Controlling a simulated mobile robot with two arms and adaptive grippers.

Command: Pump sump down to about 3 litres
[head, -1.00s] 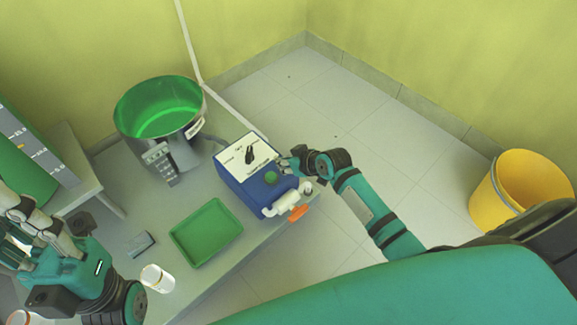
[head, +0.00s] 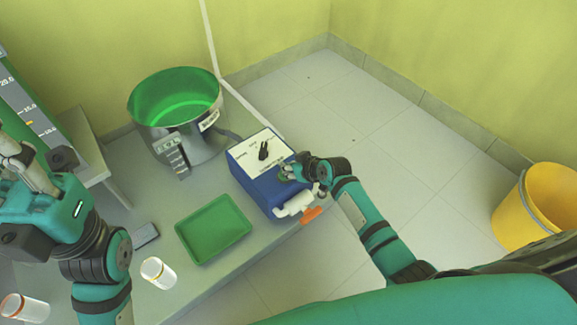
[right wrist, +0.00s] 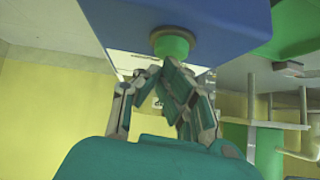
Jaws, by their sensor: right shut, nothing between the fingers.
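A blue pump box (head: 262,197) stands at the table's right edge, with a white top panel and a black selector knob (head: 264,151). My right gripper (head: 288,172) is shut and empty at the box's green button, partly covering it. In the right wrist view the fingertips (right wrist: 172,75) are just in front of the green button (right wrist: 172,45); I cannot tell whether they touch it. A steel pot with green inside (head: 176,101) stands behind, a hose running toward the box. My left gripper (head: 18,150) is at the left edge; its finger opening is unclear.
A green tray (head: 214,229), a dark small box (head: 145,235) and white jars (head: 158,272) lie on the table (head: 185,289). An orange-handled valve (head: 311,214) sticks out from the pump box. A scaled vessel (head: 33,115) is at left, a yellow bucket (head: 537,208) on the floor at right.

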